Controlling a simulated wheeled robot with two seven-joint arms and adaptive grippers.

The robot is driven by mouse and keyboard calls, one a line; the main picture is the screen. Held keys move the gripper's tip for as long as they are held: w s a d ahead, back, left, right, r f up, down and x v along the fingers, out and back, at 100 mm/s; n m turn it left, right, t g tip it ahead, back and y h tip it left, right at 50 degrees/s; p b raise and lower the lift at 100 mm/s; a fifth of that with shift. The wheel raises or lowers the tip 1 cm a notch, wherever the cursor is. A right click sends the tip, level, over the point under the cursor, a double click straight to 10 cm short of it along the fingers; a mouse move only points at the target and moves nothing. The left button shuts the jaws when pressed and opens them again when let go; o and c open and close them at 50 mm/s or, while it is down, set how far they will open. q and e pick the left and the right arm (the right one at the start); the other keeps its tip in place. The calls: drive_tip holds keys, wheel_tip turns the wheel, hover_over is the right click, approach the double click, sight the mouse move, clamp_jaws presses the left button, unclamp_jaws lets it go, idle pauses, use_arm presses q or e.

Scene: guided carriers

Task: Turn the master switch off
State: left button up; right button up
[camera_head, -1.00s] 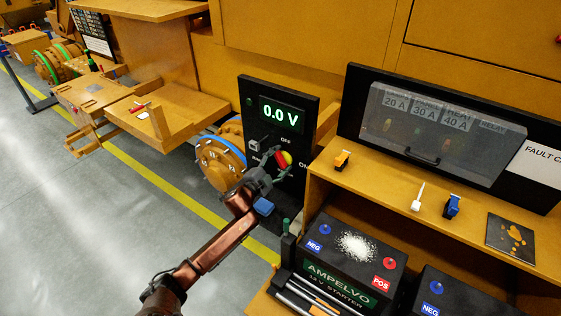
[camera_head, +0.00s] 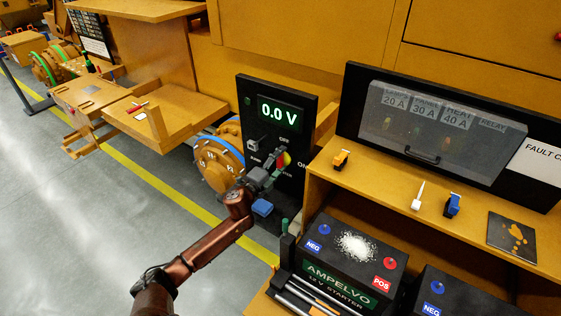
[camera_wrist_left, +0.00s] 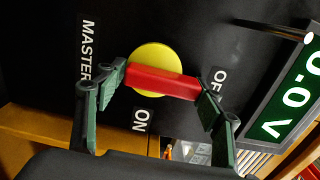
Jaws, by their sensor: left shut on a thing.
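The master switch has a red bar handle (camera_wrist_left: 163,82) on a round yellow disc (camera_wrist_left: 157,58), set in a black panel (camera_head: 247,110). In the left wrist view the handle's right end points toward the OFF label (camera_wrist_left: 218,82); the ON label (camera_wrist_left: 141,120) is below the disc. My left gripper (camera_wrist_left: 163,88) is shut on the handle, one finger at each end. In the head view, my left gripper (camera_head: 272,170) partly hides the red and yellow switch (camera_head: 286,159). My right gripper is not in view.
A green display (camera_head: 279,114) reads 0.0 V above the switch. A blue block (camera_head: 262,207) sits below the gripper. To the right are a wooden shelf (camera_head: 380,187) with small parts and a black battery (camera_head: 330,262) with white powder on top. Open grey floor lies left.

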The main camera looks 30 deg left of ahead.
use_arm(q)
drive_tip(key=shift+w+r, duration=0.1)
drive_tip(key=shift+r, duration=0.45)
drive_tip(key=o, duration=1)
drive_tip(key=shift+f, duration=0.15)
drive_tip(key=shift+o, duration=0.4)
drive_tip(key=shift+f, duration=0.1)
drive_tip(key=shift+f, duration=0.1)
drive_tip(key=shift+s+f, duration=0.1)
drive_tip(key=shift+s, duration=0.25)
drive_tip(key=s+a, duration=0.1)
drive_tip(key=s, duration=1)
drive_tip(key=shift+s, duration=0.25)
